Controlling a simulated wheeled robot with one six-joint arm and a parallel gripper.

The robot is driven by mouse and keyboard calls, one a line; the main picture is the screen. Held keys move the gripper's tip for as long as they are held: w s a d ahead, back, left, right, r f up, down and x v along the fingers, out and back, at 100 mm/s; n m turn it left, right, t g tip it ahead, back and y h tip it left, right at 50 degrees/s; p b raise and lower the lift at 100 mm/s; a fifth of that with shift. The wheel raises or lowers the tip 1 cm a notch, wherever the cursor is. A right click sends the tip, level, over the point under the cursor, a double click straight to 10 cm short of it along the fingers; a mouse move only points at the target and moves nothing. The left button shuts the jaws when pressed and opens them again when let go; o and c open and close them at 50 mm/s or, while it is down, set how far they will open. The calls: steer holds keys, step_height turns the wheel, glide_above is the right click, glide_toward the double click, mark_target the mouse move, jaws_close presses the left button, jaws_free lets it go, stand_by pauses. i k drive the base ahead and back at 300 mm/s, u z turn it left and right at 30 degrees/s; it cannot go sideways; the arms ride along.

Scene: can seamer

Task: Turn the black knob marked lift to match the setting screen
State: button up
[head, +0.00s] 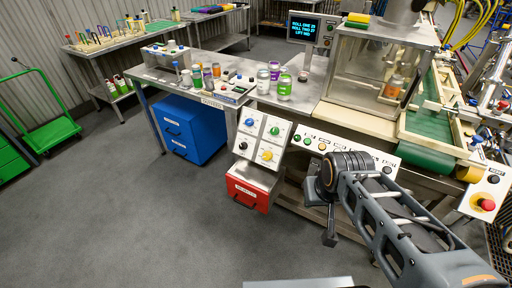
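A sloped white panel holds a black knob (243,145) at its lower left, with a blue knob (249,122), a green knob (273,130) and a yellow knob (267,155) around it. The knob labels and the black knob's exact pointer direction are too small to read. The setting screen (304,28) stands at the back with cyan lines; the last seems to read "LIFT MID". My gripper (330,238) hangs right of and below the panel, apart from the knobs. Its fingers are too unclear to show whether they are open.
A red drawer box (250,190) sits below the knob panel. A button strip (340,150) runs to its right, partly behind my arm. Cans and jars (284,86) stand on the bench above. A blue cabinet (188,130) is at left. The floor in front is clear.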

mark_target(243, 146)
steer(key=z, duration=0.15)
steer(key=i, duration=0.7)
steer(key=u, duration=2.2)
